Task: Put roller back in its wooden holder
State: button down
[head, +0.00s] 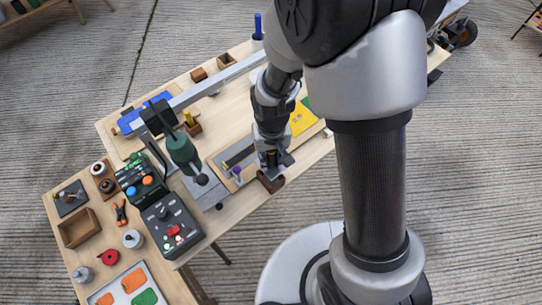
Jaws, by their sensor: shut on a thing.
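My gripper (273,166) points down over the front edge of the long wooden table, seen from above. It is shut on a small dark thing, mostly hidden by the fingers, which I take to be the roller. A dark brown wooden block (270,183), which looks like the holder, sits right below and in front of the fingertips at the table edge. I cannot tell whether the held thing touches the block or sits in it.
A wooden tray with a purple-topped piece (237,172) lies just left of my gripper. A green press (183,152) stands further left. A yellow sheet (302,117) lies behind to the right. A control box (172,226) and small tools crowd the lower-left table.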

aim_at(271, 168)
jog(key=shift+f, duration=0.2)
jog(key=shift+f+b, duration=0.9)
jog(key=shift+f, duration=0.1)
jog(key=shift+f, duration=0.1)
jog(key=shift+f+b, duration=0.95)
jog(key=shift+f, duration=0.15)
jog(key=shift+f, duration=0.25)
jog(key=shift+f+b, duration=0.5)
jog(key=shift+b, duration=0.1)
jog(key=shift+f, duration=0.1)
jog(key=c, duration=1.3)
grip_release()
